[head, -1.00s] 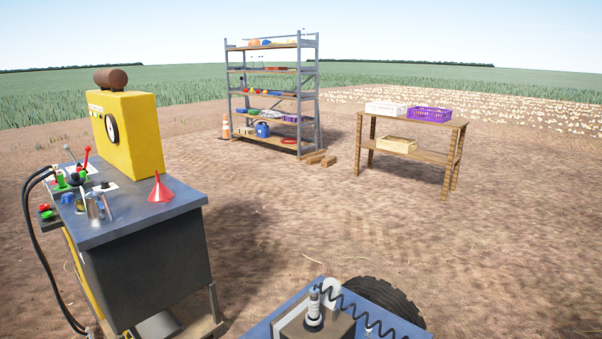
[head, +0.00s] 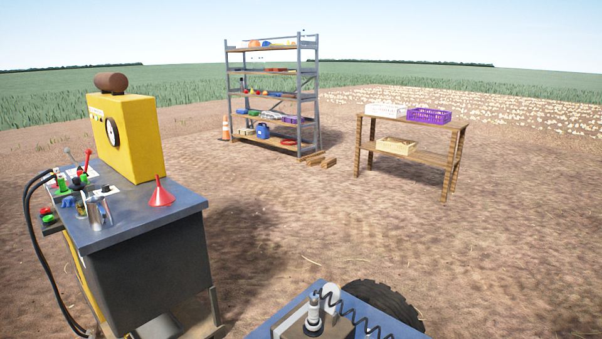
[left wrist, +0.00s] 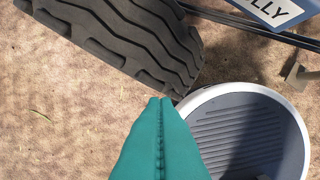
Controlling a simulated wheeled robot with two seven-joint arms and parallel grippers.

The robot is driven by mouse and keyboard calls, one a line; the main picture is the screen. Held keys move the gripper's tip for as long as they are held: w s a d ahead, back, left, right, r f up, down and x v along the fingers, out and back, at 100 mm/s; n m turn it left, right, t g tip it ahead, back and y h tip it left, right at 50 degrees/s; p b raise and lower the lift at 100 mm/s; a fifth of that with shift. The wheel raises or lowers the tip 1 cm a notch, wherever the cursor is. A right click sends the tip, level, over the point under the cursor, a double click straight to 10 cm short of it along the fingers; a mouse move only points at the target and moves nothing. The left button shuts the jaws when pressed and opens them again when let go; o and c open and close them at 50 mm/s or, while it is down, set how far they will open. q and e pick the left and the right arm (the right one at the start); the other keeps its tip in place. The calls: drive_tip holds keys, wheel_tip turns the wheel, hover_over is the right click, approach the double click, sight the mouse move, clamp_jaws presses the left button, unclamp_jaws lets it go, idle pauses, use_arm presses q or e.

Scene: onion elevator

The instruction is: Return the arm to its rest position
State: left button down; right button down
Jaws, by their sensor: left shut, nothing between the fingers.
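My left gripper (left wrist: 160,102) shows in the left wrist view as two teal fingers pressed together, with nothing between them. I cannot tell from the view how far the fingers are from either. Neither gripper and neither arm shows in the head view. My right gripper is not in view.
A workbench (head: 150,215) with a yellow box (head: 125,140), levers and a red funnel (head: 161,194) stands at left. A blue machine with a tyre (head: 380,300) is at the bottom. A shelf (head: 230,100) and a wooden table (head: 440,160) stand farther back; open soil lies between.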

use_arm(q)
drive_tip(key=s+a+f+g+p, duration=0.1)
drive_tip(key=s+a+f+p, duration=0.1)
drive_tip(key=s+f, duration=1.5)
drive_tip(key=shift+s+a+f+g, duration=0.3)
drive_tip(key=shift+s+a, duration=0.15)
drive_tip(key=shift+a, duration=0.15)
